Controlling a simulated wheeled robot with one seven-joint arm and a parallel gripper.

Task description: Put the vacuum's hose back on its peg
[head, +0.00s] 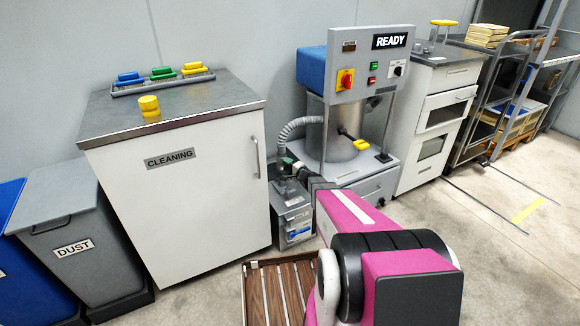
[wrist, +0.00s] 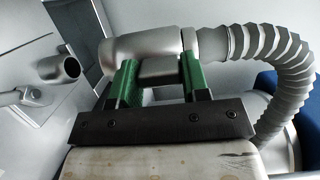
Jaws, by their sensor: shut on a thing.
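My gripper (wrist: 160,75) has green fingers, shut on a part under the smooth silver end piece of the hose (wrist: 275,48). The end piece lies across the fingers in the wrist view, and the ribbed hose curves away to the right. In the head view the grey hose (head: 298,124) arches from the machine down to my gripper (head: 284,164), partly hidden by my arm. The grey vacuum (head: 295,217) stands on the floor below. A short silver tube (wrist: 59,70) stands apart from the hose end in the wrist view; I cannot tell whether it is the peg.
A slatted brown rack (head: 283,295) is low in front. Grey and blue bins stand at far left; floor is open at right.

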